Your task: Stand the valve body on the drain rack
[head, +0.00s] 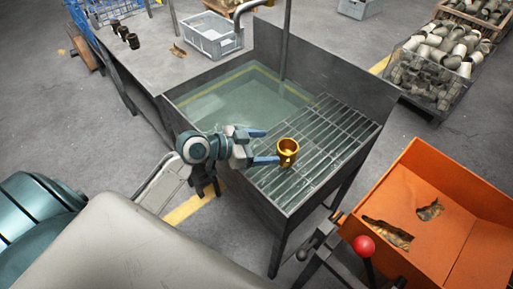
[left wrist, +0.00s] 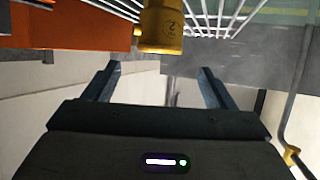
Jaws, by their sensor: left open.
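The gold-coloured valve body (head: 288,152) stands upright on the drain rack (head: 325,140), near the rack's left side, with its round opening up. In the left wrist view the yellow valve body (left wrist: 161,30) shows at the top, with the rack's pale bars (left wrist: 225,20) behind it. My left gripper (head: 271,146) is open, its two blue fingers pointing at the valve body. In the left wrist view the valve body lies ahead of the spread fingers (left wrist: 158,68), roughly midway between them, and nothing is held. My right gripper is not in view.
The water-filled tank (head: 225,98) lies left of the rack, with a raised back wall (head: 330,60). An orange bin (head: 450,190) with metal pieces and a red-knobbed lever (head: 364,246) stand at the right. A bench with dark parts (head: 133,41) and a grey crate (head: 212,36) is behind.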

